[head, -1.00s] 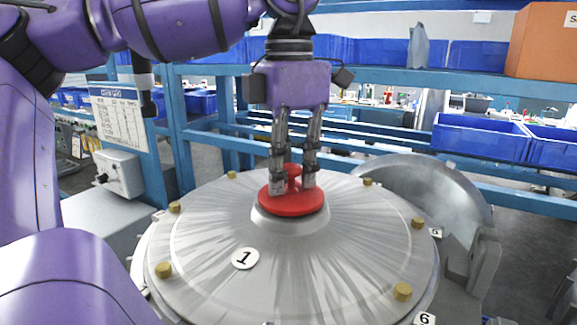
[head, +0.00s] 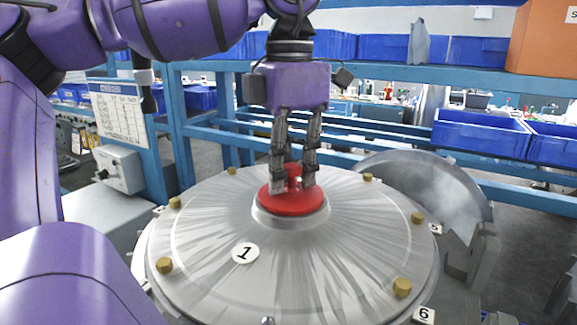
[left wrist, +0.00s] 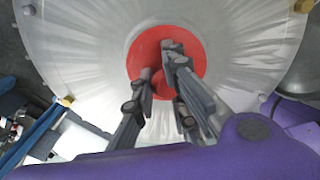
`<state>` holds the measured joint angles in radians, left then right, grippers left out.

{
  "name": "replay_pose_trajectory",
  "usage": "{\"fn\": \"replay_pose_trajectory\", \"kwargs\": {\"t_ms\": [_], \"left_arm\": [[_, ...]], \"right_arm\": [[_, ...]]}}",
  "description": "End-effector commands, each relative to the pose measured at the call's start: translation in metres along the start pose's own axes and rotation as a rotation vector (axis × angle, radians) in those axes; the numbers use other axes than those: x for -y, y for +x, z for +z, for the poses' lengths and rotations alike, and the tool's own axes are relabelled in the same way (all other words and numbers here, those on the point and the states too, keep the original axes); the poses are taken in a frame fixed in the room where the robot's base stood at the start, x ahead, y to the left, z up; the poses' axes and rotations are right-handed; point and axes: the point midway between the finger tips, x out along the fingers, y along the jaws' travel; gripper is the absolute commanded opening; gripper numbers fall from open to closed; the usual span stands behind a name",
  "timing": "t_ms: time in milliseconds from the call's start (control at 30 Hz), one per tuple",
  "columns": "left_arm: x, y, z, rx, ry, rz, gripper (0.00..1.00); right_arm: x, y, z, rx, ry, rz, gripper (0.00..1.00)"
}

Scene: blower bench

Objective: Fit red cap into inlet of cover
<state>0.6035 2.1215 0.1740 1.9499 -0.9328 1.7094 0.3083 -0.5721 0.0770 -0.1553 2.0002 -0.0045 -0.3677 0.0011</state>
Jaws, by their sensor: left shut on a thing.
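The red cap (head: 291,202) is a round disc with a raised knob. It sits level on the raised collar of the inlet (head: 290,216) at the middle of the round silver cover (head: 215,220). My left gripper (head: 293,186) points straight down with its fingers shut on the cap's knob. The left wrist view also shows the cap (left wrist: 193,42) over the cover's middle, with the left gripper (left wrist: 160,62) at it. The cap hides the inlet's opening, so I cannot tell how deep it sits. My right gripper is not in view.
A curved metal housing (head: 425,185) stands behind at the right. Blue shelving with bins (head: 480,134) runs across the back. A white control box (head: 118,170) is at the left.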

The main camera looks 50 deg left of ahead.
Motion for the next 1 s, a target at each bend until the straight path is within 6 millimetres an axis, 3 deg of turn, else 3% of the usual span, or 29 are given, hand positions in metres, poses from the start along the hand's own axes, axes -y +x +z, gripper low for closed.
{"fn": "replay_pose_trajectory", "kwargs": {"t_ms": [233,267,400,767,867,1000], "left_arm": [[0.0,0.001,0.0,0.001,0.0,0.0,0.0],[0.0,0.001,0.0,0.001,0.0,0.0,0.17],[0.0,0.001,0.0,0.001,0.0,0.0,0.35],[0.001,0.002,-0.001,-0.005,0.001,-0.003,0.35],[0.0,-0.005,0.0,-0.003,-0.001,-0.001,0.35],[-0.001,-0.029,0.0,0.001,-0.003,0.003,0.35]], "right_arm": [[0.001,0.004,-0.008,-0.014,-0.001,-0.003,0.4],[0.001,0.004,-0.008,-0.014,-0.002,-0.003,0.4],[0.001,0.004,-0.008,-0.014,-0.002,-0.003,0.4],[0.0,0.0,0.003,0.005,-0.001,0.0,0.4],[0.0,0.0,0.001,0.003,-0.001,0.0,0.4],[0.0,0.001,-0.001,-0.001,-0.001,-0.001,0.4]]}}
